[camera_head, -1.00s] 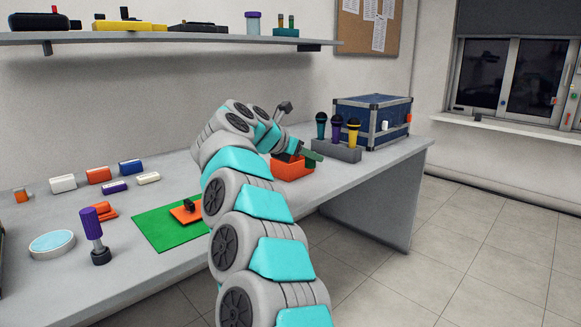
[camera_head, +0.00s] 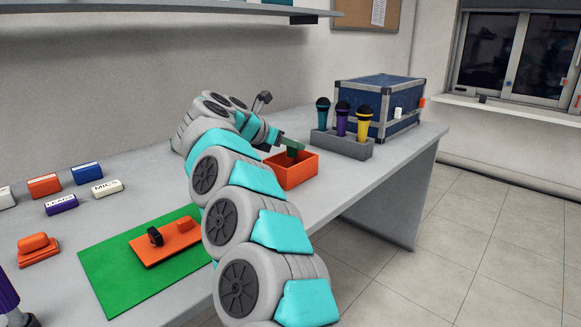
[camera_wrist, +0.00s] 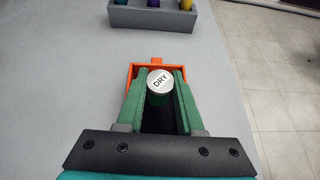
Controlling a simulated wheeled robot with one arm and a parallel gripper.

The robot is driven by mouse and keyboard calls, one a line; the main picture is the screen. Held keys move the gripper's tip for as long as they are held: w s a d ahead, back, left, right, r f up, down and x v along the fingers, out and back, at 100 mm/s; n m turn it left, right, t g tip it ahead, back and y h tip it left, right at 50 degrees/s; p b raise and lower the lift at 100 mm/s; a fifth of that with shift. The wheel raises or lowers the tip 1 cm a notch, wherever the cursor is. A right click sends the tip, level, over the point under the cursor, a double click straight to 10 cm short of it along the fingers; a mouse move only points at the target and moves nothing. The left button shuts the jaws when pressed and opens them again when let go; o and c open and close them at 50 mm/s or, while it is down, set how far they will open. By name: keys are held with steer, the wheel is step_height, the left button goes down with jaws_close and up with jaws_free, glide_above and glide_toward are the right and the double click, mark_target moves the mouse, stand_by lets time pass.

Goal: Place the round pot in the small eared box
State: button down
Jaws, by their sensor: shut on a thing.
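The round pot (camera_wrist: 160,84) is a green cylinder with a pale lid marked "DRY". My gripper (camera_wrist: 157,88) is shut on it, with a green finger on either side. In the head view my gripper (camera_head: 291,143) is over the small orange box (camera_head: 298,177), and the pot is mostly hidden. In the wrist view the box (camera_wrist: 131,72) surrounds the pot and fingertips from above, with one ear at its far side. I cannot tell whether the pot touches the box floor.
A grey holder (camera_head: 342,145) with three microphones stands just beyond the box, before a blue case (camera_head: 378,106). A green mat (camera_head: 112,272) carries an orange plate (camera_head: 157,248). Several small labelled blocks lie at left. The table edge is right of the box.

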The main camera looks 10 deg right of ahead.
steer(key=shift+f, duration=2.75)
steer(key=shift+f+b, duration=0.15)
steer(key=shift+b, duration=0.2)
steer(key=c, duration=0.8)
jaws_free()
steer(key=shift+r, duration=0.2)
steer(key=b+v, duration=0.1)
steer(key=v, duration=1.1)
steer(key=shift+s, duration=0.1)
